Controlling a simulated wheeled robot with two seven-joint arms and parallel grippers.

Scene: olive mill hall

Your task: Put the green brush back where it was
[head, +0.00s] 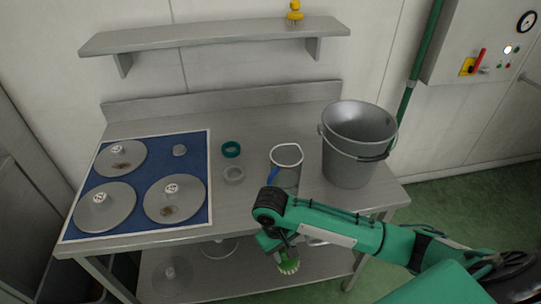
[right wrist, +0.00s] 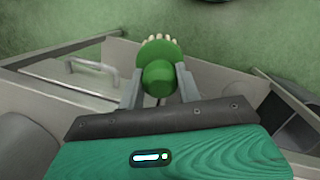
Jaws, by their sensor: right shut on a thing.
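The green brush (head: 288,267) has pale bristles and hangs bristles down in front of the table's front edge, over or near the lower shelf. My right gripper (head: 282,250) is shut on it; my own wrist hides most of the jaws in the head view. In the right wrist view the brush (right wrist: 160,70) sits between the two fingers (right wrist: 158,88), its rounded green end facing the camera. My left gripper is in neither view.
The lower shelf (head: 215,279) is below. A wall shelf (head: 215,36) bears a yellow object (head: 295,11).

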